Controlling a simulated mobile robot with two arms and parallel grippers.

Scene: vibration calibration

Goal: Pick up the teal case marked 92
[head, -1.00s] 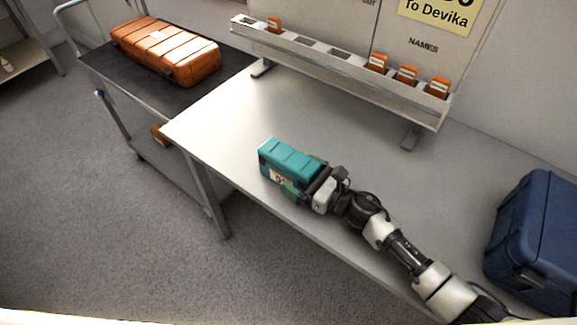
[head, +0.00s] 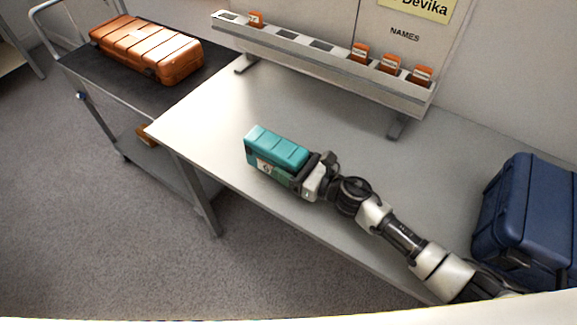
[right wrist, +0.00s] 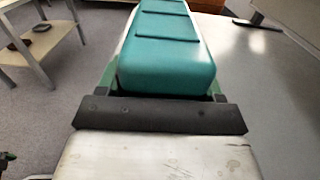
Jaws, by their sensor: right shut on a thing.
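The teal case (head: 277,147) is a small ribbed box with a pale label on its front side; the number on it is too small to read. It is at the near left part of the grey table (head: 330,120) in the head view. My right gripper (head: 303,179) is shut on the case at its right end. The case (right wrist: 165,45) also fills the upper middle of the right wrist view, straight ahead of the gripper (right wrist: 160,100). I cannot tell whether the case touches the tabletop. My left gripper is not in view.
A blue case (head: 530,215) stands at the table's right end. A rack (head: 320,62) with several orange tags stands along the back. An orange case (head: 147,48) lies on a black-topped cart (head: 85,62) at left. The table's middle is clear.

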